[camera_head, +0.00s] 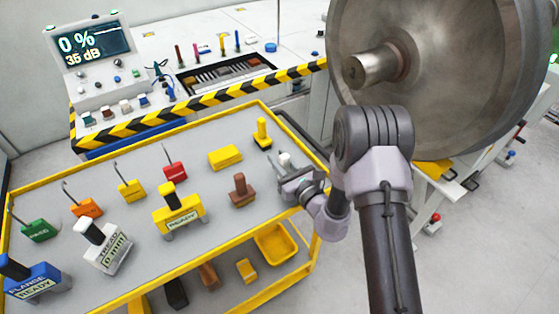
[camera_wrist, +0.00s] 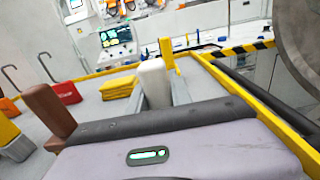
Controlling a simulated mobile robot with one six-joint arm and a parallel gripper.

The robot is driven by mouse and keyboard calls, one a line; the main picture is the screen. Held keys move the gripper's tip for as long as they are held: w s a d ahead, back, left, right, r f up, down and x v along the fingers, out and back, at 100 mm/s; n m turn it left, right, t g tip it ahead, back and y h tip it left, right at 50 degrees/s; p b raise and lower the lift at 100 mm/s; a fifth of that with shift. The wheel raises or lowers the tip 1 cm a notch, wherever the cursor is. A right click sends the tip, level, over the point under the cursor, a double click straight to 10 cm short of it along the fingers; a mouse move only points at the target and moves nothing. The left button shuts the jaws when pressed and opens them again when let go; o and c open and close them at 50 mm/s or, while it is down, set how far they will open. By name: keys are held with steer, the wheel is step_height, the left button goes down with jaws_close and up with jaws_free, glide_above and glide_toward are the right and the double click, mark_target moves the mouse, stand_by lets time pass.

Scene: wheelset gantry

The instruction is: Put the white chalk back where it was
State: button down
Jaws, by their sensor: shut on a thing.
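The white chalk (camera_wrist: 153,80) stands upright between the fingers of my gripper (camera_wrist: 160,98) in the wrist view. Its lower part is hidden by the gripper body. In the head view, my gripper (camera_head: 287,170) is over the right end of the grey cart top (camera_head: 130,190), with the small pale end of the chalk (camera_head: 285,157) showing at its fingers. I cannot tell whether the chalk touches the cart top. A yellow upright piece on a dark base (camera_head: 262,132) stands just beyond my gripper, and a brown stamp-like block (camera_head: 241,190) stands to its left.
A yellow block (camera_head: 225,157), a yellow "READY" gauge (camera_head: 178,208), a white gauge (camera_head: 105,247) and a blue gauge (camera_head: 32,281) stand on the cart. Hooked tags line its back. A large metal wheel (camera_head: 440,70) hangs close at the right. A yellow bin (camera_head: 275,243) sits below.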

steer(key=c, duration=1.2)
jaws_free()
steer(key=shift+f, duration=0.15)
steer(key=shift+o, duration=0.2)
